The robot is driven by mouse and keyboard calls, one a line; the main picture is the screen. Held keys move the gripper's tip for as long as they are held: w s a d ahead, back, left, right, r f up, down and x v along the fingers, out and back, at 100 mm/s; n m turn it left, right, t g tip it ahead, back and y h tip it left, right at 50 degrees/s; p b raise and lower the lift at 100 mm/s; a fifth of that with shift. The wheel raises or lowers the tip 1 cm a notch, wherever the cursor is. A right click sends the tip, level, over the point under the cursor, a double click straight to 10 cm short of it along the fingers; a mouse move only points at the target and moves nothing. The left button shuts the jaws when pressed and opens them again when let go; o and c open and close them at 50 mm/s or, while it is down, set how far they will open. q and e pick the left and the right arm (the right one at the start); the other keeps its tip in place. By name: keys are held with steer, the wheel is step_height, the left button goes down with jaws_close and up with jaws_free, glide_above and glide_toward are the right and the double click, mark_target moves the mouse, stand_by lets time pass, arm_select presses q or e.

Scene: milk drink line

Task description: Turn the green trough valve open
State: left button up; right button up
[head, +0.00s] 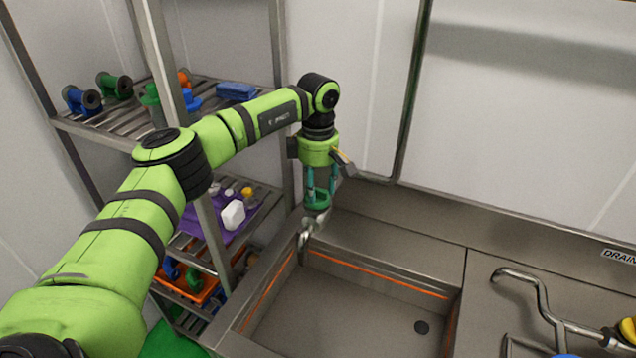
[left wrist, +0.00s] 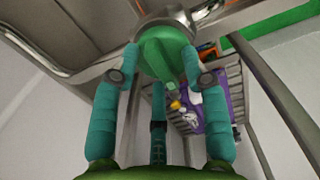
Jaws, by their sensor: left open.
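The green trough valve (head: 317,200) is a round green handle above a metal spout at the back left corner of the trough (head: 360,268). My left gripper (head: 320,184) points down over it, with its teal fingers at the handle. In the left wrist view the green valve (left wrist: 165,55) lies between the fingertips of my left gripper (left wrist: 162,78), which are open on either side of it. Whether the fingers touch the handle is unclear. My right gripper is not in view.
A metal shelf rack (head: 120,125) at the left holds colored fittings, a blue block (head: 236,91), a purple tray with a white container (head: 232,215) and an orange crate. A bent metal pipe (head: 540,300) is at the right, near a DRAIN label (head: 619,256). The trough floor is largely clear.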

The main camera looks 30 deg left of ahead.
arm_select(q)
jaws_close()
steer(key=shift+n, duration=0.4)
steer(key=n+b, duration=0.1)
steer(key=n, duration=0.2)
steer(key=shift+a, duration=0.1)
steer(key=n, duration=0.5)
steer(key=shift+b, duration=0.4)
steer(key=n, duration=0.4)
steer(key=shift+s+a+n+b, duration=0.1)
steer(key=shift+s+n+b, duration=0.05)
steer(key=shift+n+b, duration=0.2)
steer(key=n, duration=0.4)
steer(key=shift+n, duration=0.35)
